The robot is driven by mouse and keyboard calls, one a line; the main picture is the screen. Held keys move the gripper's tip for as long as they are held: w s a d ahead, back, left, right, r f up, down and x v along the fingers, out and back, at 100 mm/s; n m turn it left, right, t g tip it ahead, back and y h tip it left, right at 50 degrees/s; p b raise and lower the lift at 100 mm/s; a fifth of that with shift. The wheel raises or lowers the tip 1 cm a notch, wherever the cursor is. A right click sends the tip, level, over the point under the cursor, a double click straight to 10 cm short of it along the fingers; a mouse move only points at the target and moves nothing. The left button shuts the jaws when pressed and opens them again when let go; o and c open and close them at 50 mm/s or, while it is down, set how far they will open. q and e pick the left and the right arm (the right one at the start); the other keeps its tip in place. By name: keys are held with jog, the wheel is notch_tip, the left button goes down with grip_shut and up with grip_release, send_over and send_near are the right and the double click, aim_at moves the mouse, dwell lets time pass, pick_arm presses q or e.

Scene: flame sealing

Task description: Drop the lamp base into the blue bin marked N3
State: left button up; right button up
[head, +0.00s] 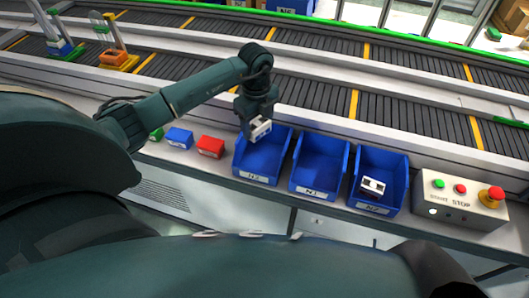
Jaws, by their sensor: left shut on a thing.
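My left gripper (256,116) points down over the leftmost blue bin. It is shut on a small white block, the lamp base (261,130), held at the back part of that bin's opening. The label on this leftmost blue bin (257,178) is small and seems to read N3. Whether the lamp base touches the bin is hard to tell. My right gripper is out of view.
The middle blue bin (314,191) looks empty. The right blue bin (376,209) holds a similar white block (373,186). Red (210,147) and blue (179,138) blocks lie left of the bins. A button box (460,203) stands right; conveyors run behind.

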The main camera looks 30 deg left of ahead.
pick_arm(q)
jog(key=shift+f+b, duration=0.35)
jog(key=shift+f, duration=0.2)
notch_tip(320, 180, down, 3)
jog(key=b, duration=0.2)
jog(key=shift+b, duration=0.35)
jog(key=shift+f+b, duration=0.55)
jog(key=shift+f, duration=0.35)
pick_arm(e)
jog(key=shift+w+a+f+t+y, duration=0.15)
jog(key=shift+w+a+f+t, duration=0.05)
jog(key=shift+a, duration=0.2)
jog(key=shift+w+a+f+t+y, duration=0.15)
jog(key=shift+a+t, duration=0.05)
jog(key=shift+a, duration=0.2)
pick_arm(q)
jog(key=o, duration=0.8)
jog(key=shift+o, duration=1.3)
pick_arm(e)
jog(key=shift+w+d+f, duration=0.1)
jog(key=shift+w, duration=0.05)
